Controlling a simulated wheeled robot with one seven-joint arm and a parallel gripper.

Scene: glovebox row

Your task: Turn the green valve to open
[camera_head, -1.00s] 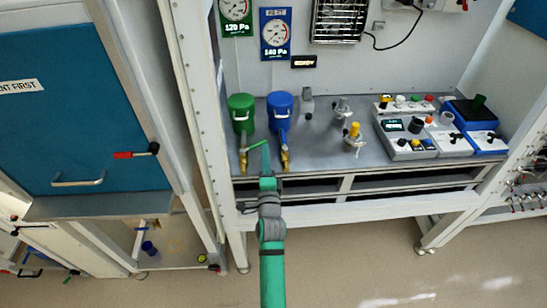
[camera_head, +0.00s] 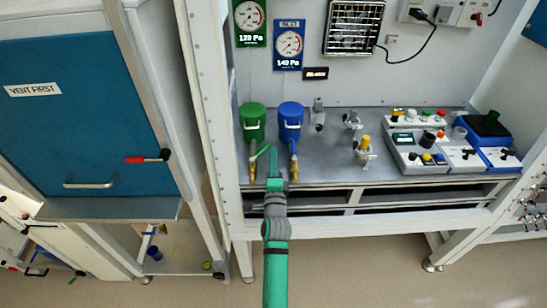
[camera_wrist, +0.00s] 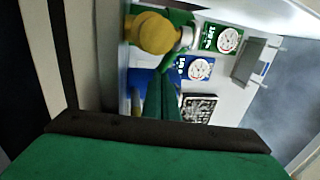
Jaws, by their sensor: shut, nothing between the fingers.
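The green valve is a brass valve body (camera_head: 253,165) under a green canister (camera_head: 252,122), at the left of the grey bench. Its green lever (camera_head: 264,152) points up and right, toward the blue canister's side. My gripper (camera_head: 273,153) is shut and empty, between the two brass valves, with its tips close to the lever's free end; I cannot tell whether they touch. In the wrist view my gripper (camera_wrist: 160,85) shows green fingers together, with the brass body (camera_wrist: 152,34) large and near above them, and the lever (camera_wrist: 175,52) by the tips.
A blue canister (camera_head: 291,115) with its own brass valve (camera_head: 294,168) stands close to the right of my gripper. A green gauge (camera_head: 250,18) and a blue gauge (camera_head: 289,43) hang behind. A yellow-topped fitting (camera_head: 364,148) stands further right. The frame post (camera_head: 206,110) is at the left.

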